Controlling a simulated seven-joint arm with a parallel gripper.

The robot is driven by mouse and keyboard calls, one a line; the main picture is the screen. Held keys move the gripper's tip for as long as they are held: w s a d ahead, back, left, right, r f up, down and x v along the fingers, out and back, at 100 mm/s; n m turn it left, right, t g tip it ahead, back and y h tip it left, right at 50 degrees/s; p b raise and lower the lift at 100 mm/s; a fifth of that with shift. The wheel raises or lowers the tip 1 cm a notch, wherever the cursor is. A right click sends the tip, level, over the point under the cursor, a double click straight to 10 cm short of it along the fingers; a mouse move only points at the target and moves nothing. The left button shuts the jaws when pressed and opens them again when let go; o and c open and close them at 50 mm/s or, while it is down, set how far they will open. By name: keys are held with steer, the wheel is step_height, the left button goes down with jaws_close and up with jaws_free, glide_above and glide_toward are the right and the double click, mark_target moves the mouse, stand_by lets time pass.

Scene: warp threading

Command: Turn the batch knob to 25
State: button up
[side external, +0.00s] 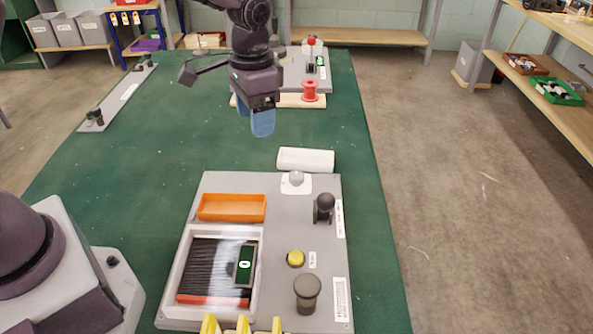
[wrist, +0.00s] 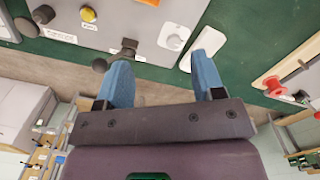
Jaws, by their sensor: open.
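My gripper (side external: 262,124) hangs above the green table, beyond the far edge of the grey control panel (side external: 273,215). Its two blue fingers are apart and empty in the wrist view (wrist: 165,60). A white round knob on a white plate (side external: 295,180) sits at the panel's far edge; it also shows between and beyond the fingers in the wrist view (wrist: 174,42). Its markings are too small to read, and I cannot tell whether it is the batch knob. A dark knob (side external: 307,290) stands near the panel's front right. A small display (side external: 244,265) appears to read 0.
A black ball-topped lever (side external: 324,205) and a yellow button (side external: 295,258) stand on the panel. An orange tray (side external: 232,208) and a dark-threaded frame (side external: 208,270) are at its left. A white block (side external: 306,160) lies just beyond it. A red spool (side external: 310,91) stands farther back.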

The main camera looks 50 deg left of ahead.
mark_target(297, 174)
steer(key=w+d+f+m, duration=0.1)
steer(key=w+f+m, duration=0.3)
steer(key=w, duration=0.5)
step_height(297, 174, down, 14)
steer(key=shift+s, duration=0.1)
steer(key=c, duration=0.9)
